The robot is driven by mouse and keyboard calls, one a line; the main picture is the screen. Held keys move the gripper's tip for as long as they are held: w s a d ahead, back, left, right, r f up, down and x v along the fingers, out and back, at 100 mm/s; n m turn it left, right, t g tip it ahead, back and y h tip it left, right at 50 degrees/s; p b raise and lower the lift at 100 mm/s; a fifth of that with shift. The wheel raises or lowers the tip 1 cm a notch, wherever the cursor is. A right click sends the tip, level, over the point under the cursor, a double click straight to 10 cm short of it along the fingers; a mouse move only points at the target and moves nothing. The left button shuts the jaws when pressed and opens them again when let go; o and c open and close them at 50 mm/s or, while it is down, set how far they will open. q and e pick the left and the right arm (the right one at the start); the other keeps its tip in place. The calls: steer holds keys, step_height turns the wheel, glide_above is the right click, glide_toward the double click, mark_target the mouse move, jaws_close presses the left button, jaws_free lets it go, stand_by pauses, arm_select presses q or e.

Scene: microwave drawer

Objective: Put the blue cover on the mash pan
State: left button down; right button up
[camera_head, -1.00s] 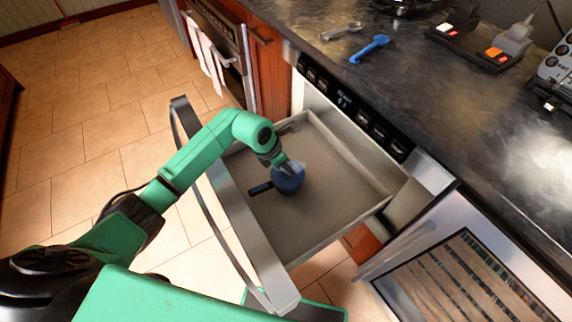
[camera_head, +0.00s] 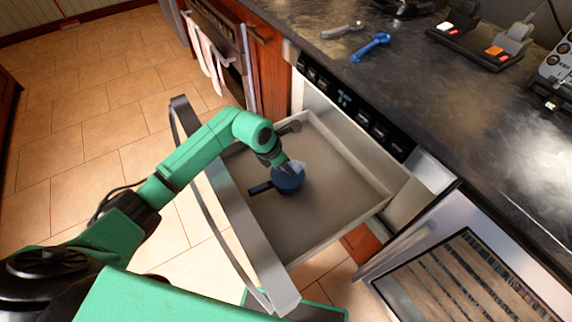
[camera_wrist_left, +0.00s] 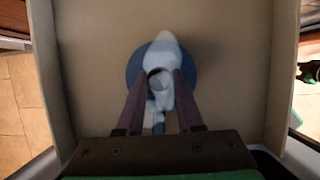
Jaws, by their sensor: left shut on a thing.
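A small dark blue pan (camera_head: 289,185) with a dark handle (camera_head: 260,188) sits in the open drawer. My left gripper (camera_head: 289,168) is right above it, pointing down. In the left wrist view, the left gripper's fingers (camera_wrist_left: 160,95) are closed around a pale, knob-like piece (camera_wrist_left: 160,55), which I take to be the grip of the blue cover. A blue round rim (camera_wrist_left: 134,68) shows beneath it. The gripper hides where cover and pan meet, so I cannot tell whether they touch. My right gripper is not in view.
The microwave drawer (camera_head: 330,215) is pulled out, its floor otherwise mostly clear. Its raised front (camera_head: 235,225) and side walls surround the pan. A blue spoon (camera_head: 370,47) and a grey one (camera_head: 342,30) lie on the dark counter (camera_head: 440,110).

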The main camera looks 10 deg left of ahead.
arm_select(q)
steer(key=shift+f, duration=0.25)
stand_by(0.4)
steer(key=shift+c, duration=2.4)
jaws_free()
steer(key=o, duration=0.5)
steer(key=shift+r+p, duration=2.35)
steer(key=shift+r, duration=1.15)
steer(key=shift+r, duration=0.1)
